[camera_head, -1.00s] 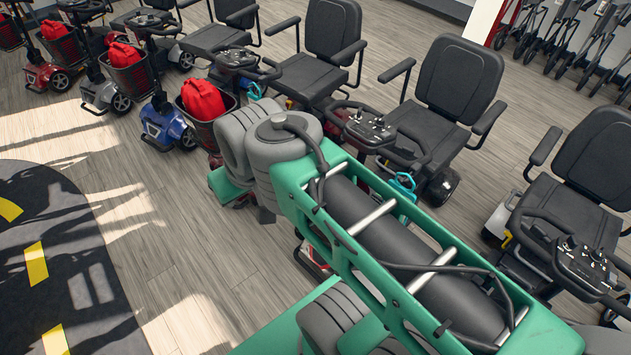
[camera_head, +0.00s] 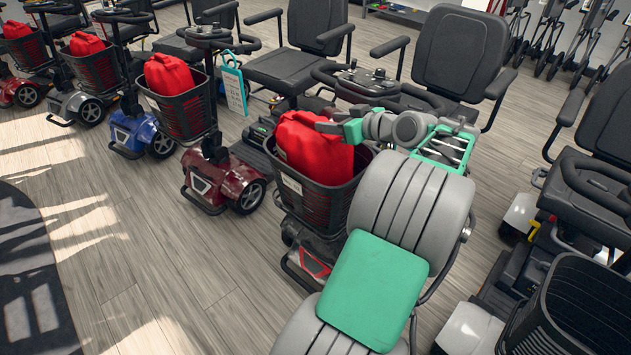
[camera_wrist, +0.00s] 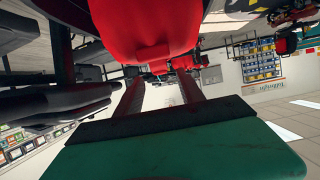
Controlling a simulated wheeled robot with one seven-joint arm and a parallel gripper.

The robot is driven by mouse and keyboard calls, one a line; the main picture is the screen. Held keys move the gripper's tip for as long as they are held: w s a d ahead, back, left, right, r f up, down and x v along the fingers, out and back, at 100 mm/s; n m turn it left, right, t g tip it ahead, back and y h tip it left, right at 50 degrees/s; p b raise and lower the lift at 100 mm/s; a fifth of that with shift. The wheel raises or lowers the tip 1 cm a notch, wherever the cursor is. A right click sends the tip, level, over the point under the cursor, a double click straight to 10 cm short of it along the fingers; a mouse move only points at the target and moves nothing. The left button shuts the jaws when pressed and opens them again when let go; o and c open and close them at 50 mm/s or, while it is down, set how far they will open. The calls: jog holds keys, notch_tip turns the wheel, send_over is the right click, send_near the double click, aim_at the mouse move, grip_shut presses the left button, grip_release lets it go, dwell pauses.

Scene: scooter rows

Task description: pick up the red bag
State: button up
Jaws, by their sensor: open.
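A red bag (camera_head: 308,146) sits upright in the black basket (camera_head: 318,205) of the nearest scooter in the head view. My gripper (camera_head: 330,127) reaches in from the right, at the bag's upper right side. In the wrist view, the red bag (camera_wrist: 150,25) fills the top middle, just beyond the fingertips. My gripper (camera_wrist: 157,84) is open there, its two fingers apart and nothing between them. I cannot tell whether a finger touches the bag. My arm hides part of the basket's right side.
More red bags sit in scooter baskets to the left, one (camera_head: 169,75) in the neighbouring basket (camera_head: 180,112). A black seat (camera_head: 458,58) stands behind my arm. An empty basket (camera_head: 580,310) is at the lower right. The wooden floor (camera_head: 150,230) is clear at front left.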

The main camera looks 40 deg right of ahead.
aim_at(315, 119)
jog(key=x, duration=0.6)
jog(key=shift+w+a+f, duration=0.1)
jog(key=shift+w, duration=0.3)
jog(key=shift+c, duration=0.3)
grip_shut()
dwell(0.5)
